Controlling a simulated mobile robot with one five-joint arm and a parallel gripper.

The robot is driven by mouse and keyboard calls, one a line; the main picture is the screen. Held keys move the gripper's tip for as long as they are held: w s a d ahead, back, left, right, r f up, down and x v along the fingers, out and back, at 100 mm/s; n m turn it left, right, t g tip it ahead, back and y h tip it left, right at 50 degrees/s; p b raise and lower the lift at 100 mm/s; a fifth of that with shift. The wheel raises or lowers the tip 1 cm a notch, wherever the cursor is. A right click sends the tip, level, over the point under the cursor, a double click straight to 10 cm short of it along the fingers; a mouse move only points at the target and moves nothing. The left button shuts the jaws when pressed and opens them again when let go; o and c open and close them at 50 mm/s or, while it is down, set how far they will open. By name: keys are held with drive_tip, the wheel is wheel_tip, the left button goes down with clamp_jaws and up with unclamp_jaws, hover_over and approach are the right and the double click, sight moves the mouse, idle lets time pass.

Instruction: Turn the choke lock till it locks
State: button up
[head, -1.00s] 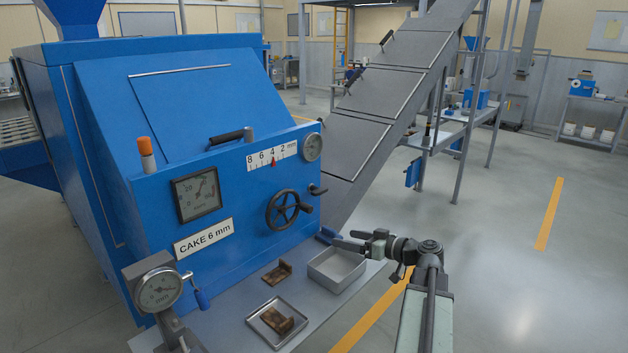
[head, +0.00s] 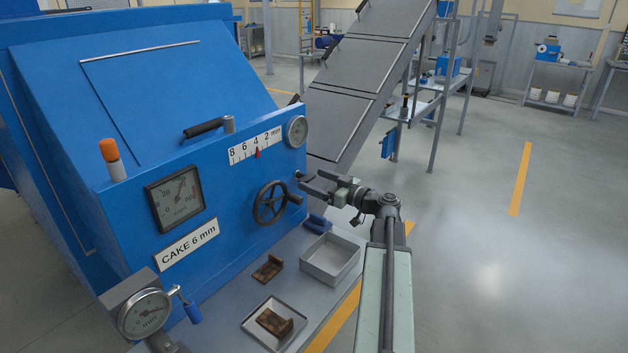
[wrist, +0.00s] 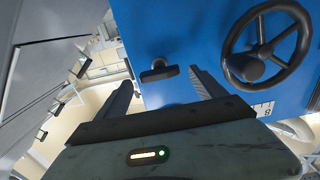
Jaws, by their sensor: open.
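The choke lock appears to be the small dark T-shaped handle on the blue panel, right of the handwheel; it shows in the head view (head: 299,174) and in the wrist view (wrist: 158,71). In the wrist view its bar lies roughly crosswise, slightly tilted. My gripper (head: 314,182) is open and empty, just right of the handle in the head view. In the wrist view the handle sits between the two fingers, ahead of them, and no contact shows. The dark handwheel (head: 270,203) is left of the handle in the head view.
Below the panel a grey shelf holds an open metal box (head: 331,258), a brown piece (head: 268,268) and a tray (head: 257,323) with another brown piece. A dial gauge (head: 145,313) stands at front left. A sloping grey conveyor (head: 350,90) rises behind. The floor at right is clear.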

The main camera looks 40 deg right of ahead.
drive_tip(key=shift+w+a, duration=0.15)
drive_tip(key=shift+w, duration=0.45)
drive_tip(key=c, duration=1.4)
drive_tip(key=shift+o, duration=0.2)
drive_tip(key=m, duration=0.4)
drive_tip(key=shift+m, duration=0.3)
drive_tip(key=m, duration=0.4)
drive_tip(key=shift+f+m, duration=0.1)
drive_tip(key=shift+m, duration=0.2)
drive_tip(key=m, duration=0.4)
drive_tip(key=shift+d+f+m, duration=0.1)
drive_tip(key=shift+d+m, duration=0.15)
drive_tip(key=shift+m, duration=2.15)
